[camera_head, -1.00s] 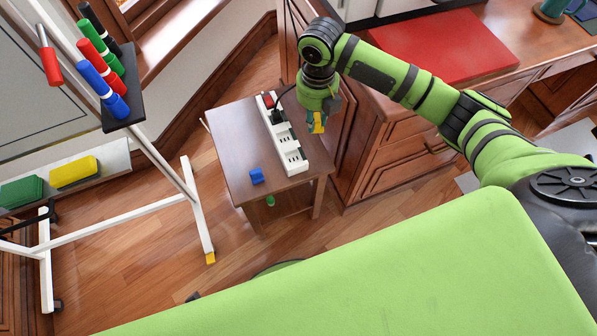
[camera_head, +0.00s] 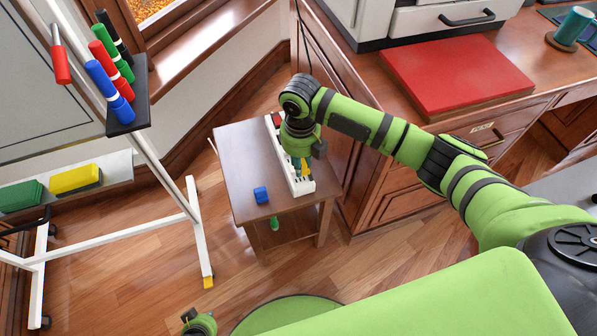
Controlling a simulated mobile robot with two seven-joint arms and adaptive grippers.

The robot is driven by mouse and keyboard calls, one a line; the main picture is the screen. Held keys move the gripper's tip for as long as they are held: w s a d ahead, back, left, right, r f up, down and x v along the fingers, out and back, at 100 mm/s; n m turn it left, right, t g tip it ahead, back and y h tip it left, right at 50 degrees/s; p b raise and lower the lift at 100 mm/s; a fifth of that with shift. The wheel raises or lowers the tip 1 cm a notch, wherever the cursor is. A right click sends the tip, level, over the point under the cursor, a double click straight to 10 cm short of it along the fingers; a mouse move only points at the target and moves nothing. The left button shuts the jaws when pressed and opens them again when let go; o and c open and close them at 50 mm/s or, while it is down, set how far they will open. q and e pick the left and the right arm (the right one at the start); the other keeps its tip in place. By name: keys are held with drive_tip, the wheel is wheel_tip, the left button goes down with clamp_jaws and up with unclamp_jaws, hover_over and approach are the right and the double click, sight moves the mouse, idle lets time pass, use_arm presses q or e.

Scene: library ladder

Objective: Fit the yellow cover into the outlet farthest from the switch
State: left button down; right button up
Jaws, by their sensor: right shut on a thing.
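The white power strip (camera_head: 304,187) lies on a small brown side table (camera_head: 238,160). Its red switch (camera_head: 277,119) is at the far end. My right gripper (camera_head: 304,174) points down over the strip's near half and is shut on the yellow cover (camera_head: 305,165). The gripper and wrist hide much of the strip's middle. I cannot tell whether the cover touches an outlet. A green and dark part of my left arm (camera_head: 203,324) shows at the bottom edge; its fingers cannot be made out.
A blue cover (camera_head: 261,195) lies on the table left of the strip. A green piece (camera_head: 274,224) shows below the table's front edge. A wooden cabinet (camera_head: 375,190) stands close on the right. A whiteboard stand (camera_head: 199,235) with markers is at left.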

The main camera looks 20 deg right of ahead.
drive_tip(key=shift+w+a+f, duration=0.2)
drive_tip(key=shift+w+f, duration=0.05)
drive_tip(key=shift+f, duration=0.2)
use_arm(q)
drive_tip(key=shift+s+d+b, duration=0.1)
drive_tip(key=shift+d+b, duration=0.05)
drive_tip(key=shift+b, duration=0.2)
use_arm(e)
drive_tip(key=shift+f, duration=1.75)
drive_tip(key=shift+f, duration=0.1)
use_arm(q)
drive_tip(key=shift+g, duration=0.3)
use_arm(e)
drive_tip(key=o, duration=0.8)
drive_tip(key=shift+o, duration=0.2)
drive_tip(key=shift+r, duration=0.45)
use_arm(q)
drive_tip(key=shift+w+a+r+t+p, duration=0.2)
drive_tip(key=shift+a+t+p, duration=0.3)
drive_tip(key=shift+p, duration=0.55)
use_arm(e)
wheel_tip(320, 180, up, 11)
drive_tip(key=shift+r, duration=0.2)
use_arm(q)
drive_tip(key=shift+d, duration=0.15)
